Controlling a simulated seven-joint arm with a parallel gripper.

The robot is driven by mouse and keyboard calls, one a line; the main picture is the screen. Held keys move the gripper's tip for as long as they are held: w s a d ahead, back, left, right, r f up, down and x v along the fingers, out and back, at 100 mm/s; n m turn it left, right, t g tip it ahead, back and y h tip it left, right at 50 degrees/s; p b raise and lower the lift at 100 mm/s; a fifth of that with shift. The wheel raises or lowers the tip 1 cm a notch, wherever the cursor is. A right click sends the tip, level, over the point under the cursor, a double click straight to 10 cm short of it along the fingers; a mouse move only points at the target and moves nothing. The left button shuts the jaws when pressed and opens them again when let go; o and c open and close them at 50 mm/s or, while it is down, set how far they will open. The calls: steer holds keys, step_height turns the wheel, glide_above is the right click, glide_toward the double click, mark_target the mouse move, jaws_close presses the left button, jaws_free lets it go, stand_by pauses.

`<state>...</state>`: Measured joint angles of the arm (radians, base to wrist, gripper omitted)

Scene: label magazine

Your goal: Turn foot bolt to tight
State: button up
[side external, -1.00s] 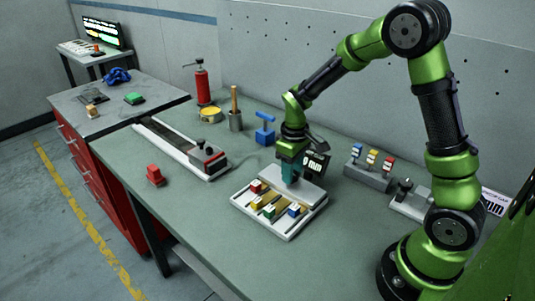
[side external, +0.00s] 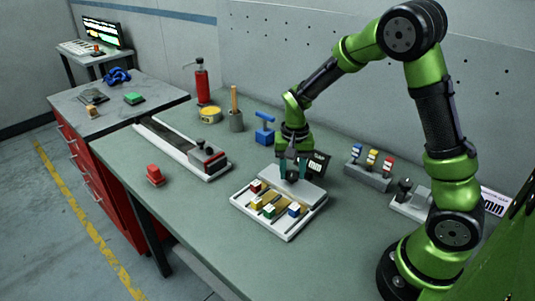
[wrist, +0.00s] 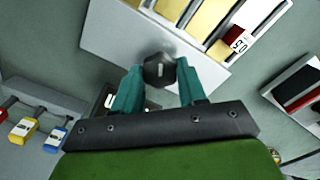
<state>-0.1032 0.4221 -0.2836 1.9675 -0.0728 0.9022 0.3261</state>
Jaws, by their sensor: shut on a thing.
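The foot bolt has a dark hexagonal head (wrist: 159,69) with a pale mark on it, at the plain end of the white label magazine (wrist: 112,35). My gripper (side external: 290,174) points down over that end, and its two teal fingers stand on either side of the bolt head, shut on it. In the side view, the magazine (side external: 262,226) lies on the bench with several coloured blocks in its slots; the fingers mostly hide the bolt there.
A grey block with coloured clips (side external: 368,176) stands to the right of the magazine. A blue T-handled tool (side external: 264,130) is behind it, and a long rail fixture (side external: 185,150) is to the left. A red block (side external: 154,175) stands near the bench's front edge.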

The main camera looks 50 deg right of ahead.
mark_target(292, 176)
steer(key=shift+r+m, duration=0.1)
steer(key=shift+m, duration=1.5)
steer(key=o, duration=1.1)
steer(key=shift+c, duration=0.2)
step_height(292, 176, up, 17)
steer(key=s+a+r+n+t+y, duration=0.1)
steer(key=s+a+n+t, duration=0.2)
steer(key=s, duration=0.4)
steer(key=s+a+n+t+y, duration=0.1)
steer(key=s+a+n+t, duration=0.3)
steer(key=s, duration=0.3)
steer(key=shift+s+a+r+n, duration=0.25)
steer(key=shift+a+r+n, duration=0.1)
steer(key=shift+a+n, duration=0.5)
